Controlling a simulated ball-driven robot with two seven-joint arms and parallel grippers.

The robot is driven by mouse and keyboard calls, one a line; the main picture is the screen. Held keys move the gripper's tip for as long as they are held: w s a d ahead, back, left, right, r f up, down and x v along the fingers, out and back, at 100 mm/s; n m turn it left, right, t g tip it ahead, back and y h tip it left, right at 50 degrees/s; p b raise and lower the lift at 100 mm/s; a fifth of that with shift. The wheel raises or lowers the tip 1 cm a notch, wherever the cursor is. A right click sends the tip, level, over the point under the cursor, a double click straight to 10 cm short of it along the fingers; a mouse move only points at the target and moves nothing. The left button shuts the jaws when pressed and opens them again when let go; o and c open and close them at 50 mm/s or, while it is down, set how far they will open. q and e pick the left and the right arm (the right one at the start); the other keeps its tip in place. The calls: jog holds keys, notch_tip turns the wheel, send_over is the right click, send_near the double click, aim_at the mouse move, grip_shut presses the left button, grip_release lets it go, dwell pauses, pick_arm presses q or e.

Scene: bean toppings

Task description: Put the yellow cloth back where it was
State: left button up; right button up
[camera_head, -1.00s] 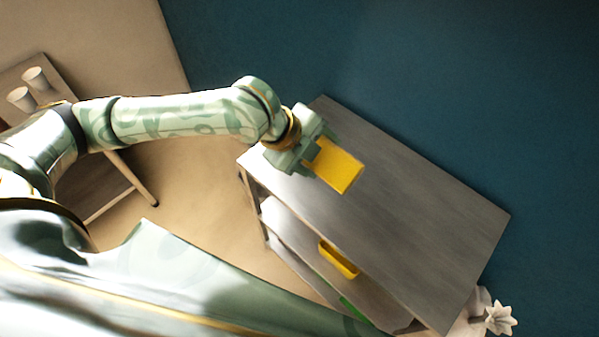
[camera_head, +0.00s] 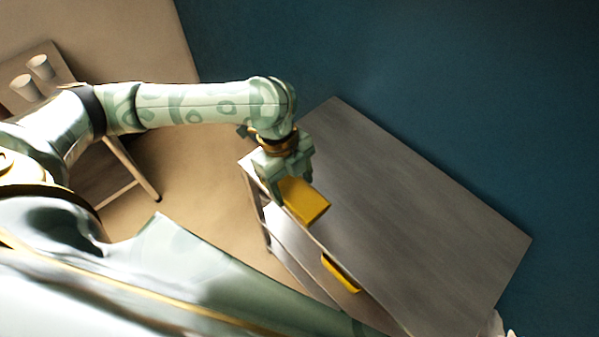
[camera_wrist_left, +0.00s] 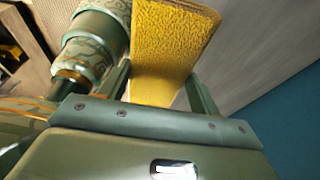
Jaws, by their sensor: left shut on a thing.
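The yellow cloth (camera_head: 306,203) looks like a small folded block. My left gripper (camera_head: 290,190) is shut on it, near the left front edge of the grey shelf unit's top (camera_head: 400,220). In the left wrist view the cloth (camera_wrist_left: 170,45) stands up between the two fingers of the left gripper (camera_wrist_left: 160,85). I cannot tell whether the cloth touches the top. My right gripper is not in view.
A yellow object (camera_head: 341,274) lies on a lower shelf, at its front edge. A small wooden stand with two white cups (camera_head: 40,66) is at the far left. The rest of the shelf unit's top is clear. A blue surface lies behind it.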

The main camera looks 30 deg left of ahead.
pick_arm(q)
jog(key=w+a+f+b, duration=0.1)
jog(key=w+f, duration=0.1)
jog(key=w, duration=0.1)
jog(key=w+a+f+b, duration=0.1)
jog(key=w+f+b, duration=0.1)
jog(key=w+f, duration=0.1)
jog(key=w+a+f+b, duration=0.2)
jog(key=w+f, duration=0.1)
jog(key=w, duration=0.1)
jog(key=shift+w+f, duration=0.15)
jog(key=shift+f, duration=0.15)
jog(key=f+b, duration=0.1)
jog(key=f, duration=0.1)
jog(key=f+b, duration=0.1)
jog(key=shift+w+a+f, duration=0.15)
jog(key=shift+w+f, duration=0.05)
jog(key=shift+f, duration=0.15)
jog(key=shift+r, duration=0.15)
jog(key=o, duration=0.9)
